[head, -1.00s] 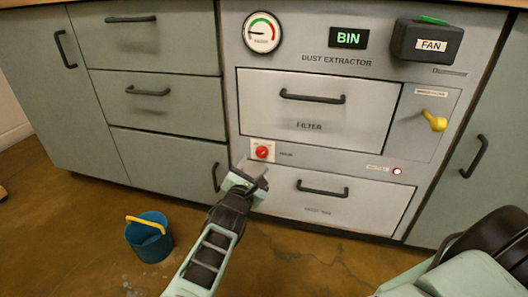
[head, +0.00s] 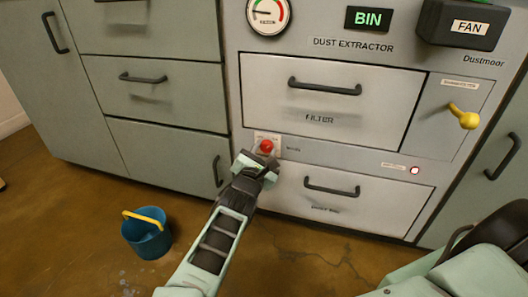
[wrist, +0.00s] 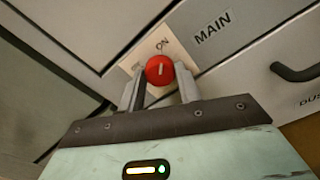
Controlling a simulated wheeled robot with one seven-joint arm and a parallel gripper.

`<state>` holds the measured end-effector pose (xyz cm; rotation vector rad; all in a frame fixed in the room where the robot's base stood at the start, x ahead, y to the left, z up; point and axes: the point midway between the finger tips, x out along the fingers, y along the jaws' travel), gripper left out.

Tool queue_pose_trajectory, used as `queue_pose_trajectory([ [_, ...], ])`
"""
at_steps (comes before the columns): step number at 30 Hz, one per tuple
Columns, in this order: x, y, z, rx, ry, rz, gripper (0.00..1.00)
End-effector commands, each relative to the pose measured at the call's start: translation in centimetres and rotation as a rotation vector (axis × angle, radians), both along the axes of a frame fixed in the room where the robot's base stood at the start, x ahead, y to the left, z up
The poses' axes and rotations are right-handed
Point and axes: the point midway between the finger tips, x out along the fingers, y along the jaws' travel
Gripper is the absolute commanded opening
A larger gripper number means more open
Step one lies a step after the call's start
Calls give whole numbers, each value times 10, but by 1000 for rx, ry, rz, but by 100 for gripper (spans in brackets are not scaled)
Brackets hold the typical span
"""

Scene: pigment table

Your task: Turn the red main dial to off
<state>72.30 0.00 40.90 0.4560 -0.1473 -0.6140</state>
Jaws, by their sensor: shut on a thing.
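The red main dial (head: 266,146) sits on a pale plate (head: 262,136) on the dust extractor's front, left of the lower drawer and under the filter drawer. In the wrist view the dial (wrist: 159,70) shows a white pointer line, beside the letters "ON" on the plate (wrist: 150,48) and the label "MAIN". The pointer runs nearly upright in that view. My gripper (wrist: 160,84) has its two fingers on either side of the dial, shut on it. In the head view my gripper (head: 262,160) covers the lower part of the plate.
The filter drawer handle (head: 325,87) and lower drawer handle (head: 332,187) stick out near my gripper. A yellow lever (head: 465,116) is at the right, above a lit indicator (head: 414,170). A blue bucket (head: 148,240) stands on the floor at left.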

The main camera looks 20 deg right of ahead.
Motion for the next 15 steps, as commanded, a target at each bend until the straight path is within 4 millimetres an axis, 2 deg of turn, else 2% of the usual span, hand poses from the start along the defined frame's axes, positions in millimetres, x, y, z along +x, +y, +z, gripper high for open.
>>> queue_pose_trajectory([
  [8,0,-1,3,-25,22,-1,11],
  [15,0,-1,8,-114,88,-2,11],
])
